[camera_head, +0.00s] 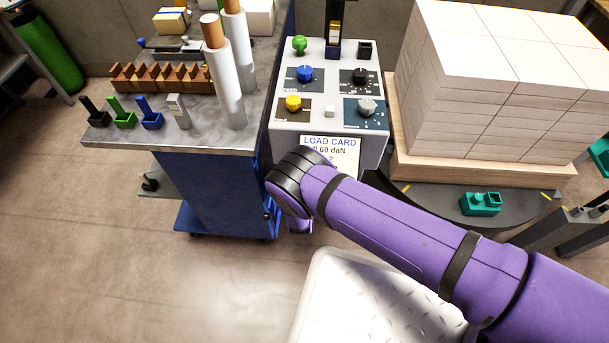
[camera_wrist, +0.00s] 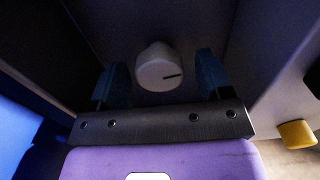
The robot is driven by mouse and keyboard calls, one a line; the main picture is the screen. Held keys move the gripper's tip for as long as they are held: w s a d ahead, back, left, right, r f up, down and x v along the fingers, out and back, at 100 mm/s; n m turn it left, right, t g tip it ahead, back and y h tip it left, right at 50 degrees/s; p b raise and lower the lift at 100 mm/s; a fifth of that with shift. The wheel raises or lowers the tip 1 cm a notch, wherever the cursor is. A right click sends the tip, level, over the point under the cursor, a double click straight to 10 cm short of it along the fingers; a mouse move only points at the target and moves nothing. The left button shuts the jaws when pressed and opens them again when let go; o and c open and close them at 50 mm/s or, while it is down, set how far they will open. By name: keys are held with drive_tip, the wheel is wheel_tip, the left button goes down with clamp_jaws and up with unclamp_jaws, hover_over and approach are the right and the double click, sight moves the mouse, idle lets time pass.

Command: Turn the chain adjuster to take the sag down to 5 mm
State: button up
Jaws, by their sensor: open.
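In the wrist view a pale round knob (camera_wrist: 157,68) with a dark pointer line sits on a shaded grey face; it looks like the chain adjuster, though no label shows. The line points right and slightly up. My gripper (camera_wrist: 158,78) is open, with one dark blue finger on each side of the knob. Gaps show between knob and fingers, so I see no grip. In the head view my purple arm hides the fingers and this knob. No sag reading can be made out.
A control panel (camera_head: 285,128) carries blue, black, yellow and grey knobs and a load card (camera_head: 331,152). A cart (camera_head: 225,195) with rolls and small bins stands left. Stacked reams (camera_head: 500,75) stand right. A yellow block (camera_wrist: 297,133) shows at the wrist view's right.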

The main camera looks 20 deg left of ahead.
drive_tip(key=shift+w, duration=0.15)
drive_tip(key=shift+c, duration=0.3)
drive_tip(key=c, duration=0.9)
drive_tip(key=shift+o, duration=0.2)
